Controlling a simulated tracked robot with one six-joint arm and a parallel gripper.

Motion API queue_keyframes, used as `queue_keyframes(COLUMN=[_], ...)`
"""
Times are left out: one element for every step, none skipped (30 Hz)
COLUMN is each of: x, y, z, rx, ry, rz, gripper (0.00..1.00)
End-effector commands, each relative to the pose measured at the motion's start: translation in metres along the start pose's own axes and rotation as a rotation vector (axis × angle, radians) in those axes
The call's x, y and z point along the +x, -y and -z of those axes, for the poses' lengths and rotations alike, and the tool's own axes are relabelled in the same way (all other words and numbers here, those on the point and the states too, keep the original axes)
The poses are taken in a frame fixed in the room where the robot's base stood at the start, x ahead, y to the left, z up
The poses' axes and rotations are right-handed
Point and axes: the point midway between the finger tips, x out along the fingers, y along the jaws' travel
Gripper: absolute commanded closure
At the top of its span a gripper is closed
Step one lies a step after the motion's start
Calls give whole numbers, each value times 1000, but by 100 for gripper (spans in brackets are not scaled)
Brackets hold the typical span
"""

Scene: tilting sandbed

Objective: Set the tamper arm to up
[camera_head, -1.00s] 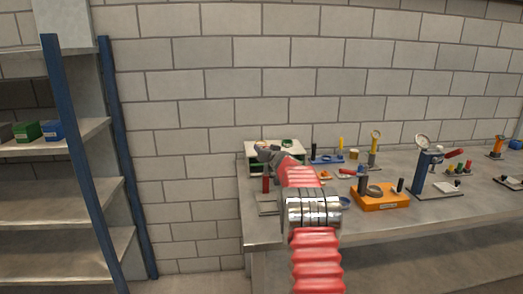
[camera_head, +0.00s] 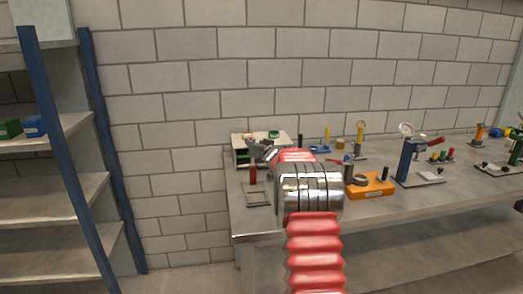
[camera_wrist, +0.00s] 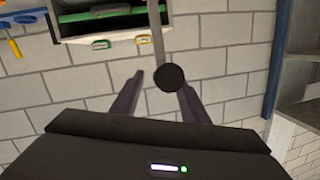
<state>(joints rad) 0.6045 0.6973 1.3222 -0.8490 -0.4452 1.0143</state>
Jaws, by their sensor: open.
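My gripper (camera_head: 262,151) is at the bench's left end, in front of a low white box, partly hidden by my arm. In the wrist view my gripper (camera_wrist: 161,84) is open, its two dark fingers apart. A grey bar with a round black end (camera_wrist: 169,77) comes down from the top between the fingertips. I see no clear contact, and I cannot tell whether this bar is the tamper arm. In the head view a blue stand (camera_head: 405,160) with a red-handled lever (camera_head: 435,141) and a round dial stands farther right; it is not gripped.
The white box (camera_head: 285,135) with green parts is at the bench's back left. A red upright handle (camera_head: 253,174) stands close below my gripper. An orange block (camera_head: 372,190) and several small fixtures fill the bench (camera_head: 300,223). A blue-posted shelf (camera_head: 60,190) stands left.

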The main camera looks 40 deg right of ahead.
Motion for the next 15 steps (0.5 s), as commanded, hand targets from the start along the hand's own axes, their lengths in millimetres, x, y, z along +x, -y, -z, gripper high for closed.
queue_keyframes(x=[-6,-10,-14,-18,-21,-26,-29,-33,-38,-42,-45,-50,-54,-57,-61], y=[0,0,0,0,0,1,0,0,0,0,0,0,0,0,0], z=[0,1,0,0,0,0,0,0,0,-1,-1,-1,-1,-2,-1], rx=[1,1,1,1,1,0,0,0,1,1,1,0,-1,0,-1], ry=[0,0,1,1,1,0,1,1,1,1,1,1,1,2,2], rz=[-1,-1,-1,-1,-1,0,0,-1,-1,-1,-1,-1,-1,-1,-1], gripper=[59,59,59,59,59,59,59,59,59,59,59,59,59,59,59])
